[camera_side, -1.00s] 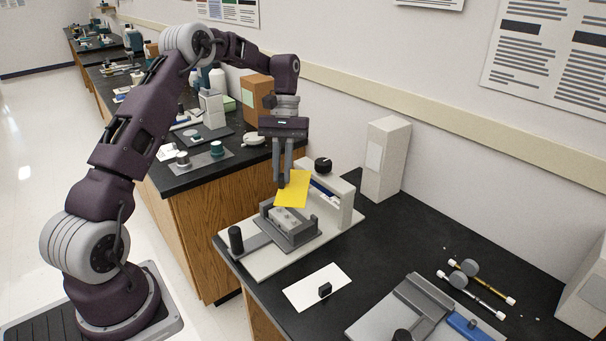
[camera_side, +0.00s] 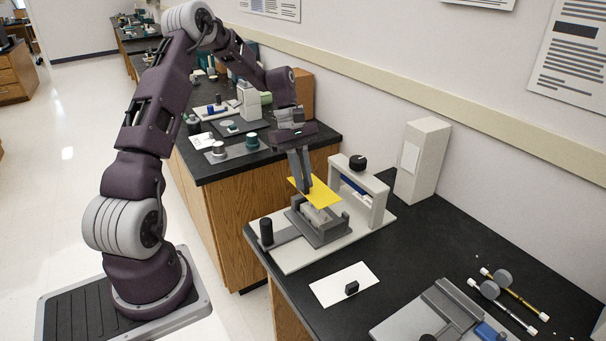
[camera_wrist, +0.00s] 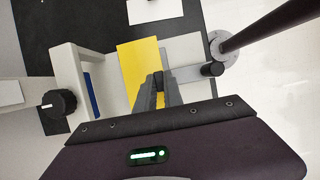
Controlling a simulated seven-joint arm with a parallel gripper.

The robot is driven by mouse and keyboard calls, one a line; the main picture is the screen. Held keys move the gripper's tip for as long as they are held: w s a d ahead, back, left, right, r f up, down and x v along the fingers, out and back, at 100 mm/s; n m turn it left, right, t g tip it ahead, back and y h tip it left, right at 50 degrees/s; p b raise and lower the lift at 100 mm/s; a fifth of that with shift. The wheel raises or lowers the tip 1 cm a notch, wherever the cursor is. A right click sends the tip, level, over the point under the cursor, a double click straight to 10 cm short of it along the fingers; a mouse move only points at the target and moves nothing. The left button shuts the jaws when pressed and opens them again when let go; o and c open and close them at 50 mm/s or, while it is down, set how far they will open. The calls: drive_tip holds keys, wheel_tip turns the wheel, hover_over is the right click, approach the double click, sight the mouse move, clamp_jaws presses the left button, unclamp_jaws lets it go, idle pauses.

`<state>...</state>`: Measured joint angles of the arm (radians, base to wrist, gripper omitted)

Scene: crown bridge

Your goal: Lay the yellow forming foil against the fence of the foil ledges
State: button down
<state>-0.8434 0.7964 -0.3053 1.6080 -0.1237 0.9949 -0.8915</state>
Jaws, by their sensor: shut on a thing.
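The yellow forming foil (camera_side: 321,194) is a thin flat sheet. My gripper (camera_side: 304,187) is shut on its left edge in the side view, with the sheet extending to the right. The foil hangs over the grey fixture (camera_side: 331,233) with a pale block in it, and covers part of that fixture. I cannot tell whether foil and fixture touch. The ledges and their fence cannot be made out clearly. In the wrist view the foil (camera_wrist: 139,62) reaches away from my fingertips (camera_wrist: 158,77) and hides most of the fixture.
A white press frame (camera_side: 377,198) with a black knob (camera_side: 357,162) stands close behind the foil. A black upright handle (camera_side: 266,231) is at the front left of the base plate. A white card (camera_side: 343,284) lies in front. A tall pale box (camera_side: 423,160) stands behind.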

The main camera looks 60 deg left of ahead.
drive_tip(key=shift+f, duration=3.1)
drive_tip(key=shift+f, duration=0.3)
drive_tip(key=c, duration=1.4)
unclamp_jaws()
